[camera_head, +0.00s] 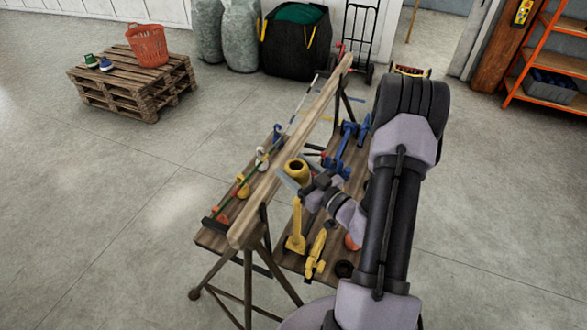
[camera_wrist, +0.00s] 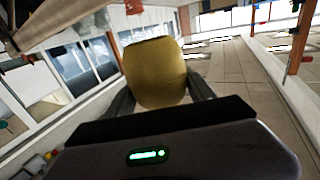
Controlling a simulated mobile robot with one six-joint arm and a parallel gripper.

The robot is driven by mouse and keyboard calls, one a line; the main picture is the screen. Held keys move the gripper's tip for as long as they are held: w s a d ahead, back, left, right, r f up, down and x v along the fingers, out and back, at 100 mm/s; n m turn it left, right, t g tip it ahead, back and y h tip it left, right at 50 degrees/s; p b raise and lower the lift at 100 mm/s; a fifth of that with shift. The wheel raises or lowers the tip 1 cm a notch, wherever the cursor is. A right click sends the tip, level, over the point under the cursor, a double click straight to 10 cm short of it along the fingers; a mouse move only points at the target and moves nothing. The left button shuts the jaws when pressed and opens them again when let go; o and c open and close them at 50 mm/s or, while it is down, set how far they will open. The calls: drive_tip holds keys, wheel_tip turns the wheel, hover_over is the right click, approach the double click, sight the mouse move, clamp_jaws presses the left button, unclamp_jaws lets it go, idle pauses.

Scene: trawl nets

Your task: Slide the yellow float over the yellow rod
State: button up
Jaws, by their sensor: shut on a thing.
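My gripper (camera_head: 306,183) is shut on the yellow float (camera_head: 297,170), a short rounded cylinder with a dark hole at its top. The float also fills the middle of the wrist view (camera_wrist: 156,72), between my two fingers (camera_wrist: 160,98). In the head view the yellow rod (camera_head: 297,220) stands upright on a yellow foot on the lower wooden shelf. The float is above the rod's upper end, close to it in the picture. I cannot tell whether the rod's tip touches the float or enters it.
A raised wooden beam (camera_head: 300,140) runs along the left of the rod. A yellow tool-like piece (camera_head: 316,255) lies right of the rod's foot, with an orange ball (camera_head: 352,242) nearby. Blue stands (camera_head: 345,142) are farther back. Coloured floats (camera_head: 242,187) hang on a line left of the beam.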

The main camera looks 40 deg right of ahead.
sight(297, 198)
drive_tip(key=shift+s+f+b, duration=0.5)
drive_tip(key=shift+f+b, duration=0.1)
drive_tip(key=shift+b, duration=0.15)
wheel_tip(297, 198, down, 2)
drive_tip(key=shift+w+f+b, duration=0.15)
drive_tip(key=shift+b, duration=1.1)
drive_tip(key=shift+f+b, duration=0.6)
drive_tip(key=shift+b, duration=0.2)
drive_tip(key=shift+f+b, duration=1.4)
drive_tip(key=shift+f, duration=1.7)
drive_tip(key=o, duration=1.5)
drive_tip(key=s, duration=0.5)
drive_tip(key=s+d, duration=0.1)
drive_tip(key=s, duration=1.1)
drive_tip(key=shift+s+d, duration=0.2)
drive_tip(key=shift+d, duration=0.1)
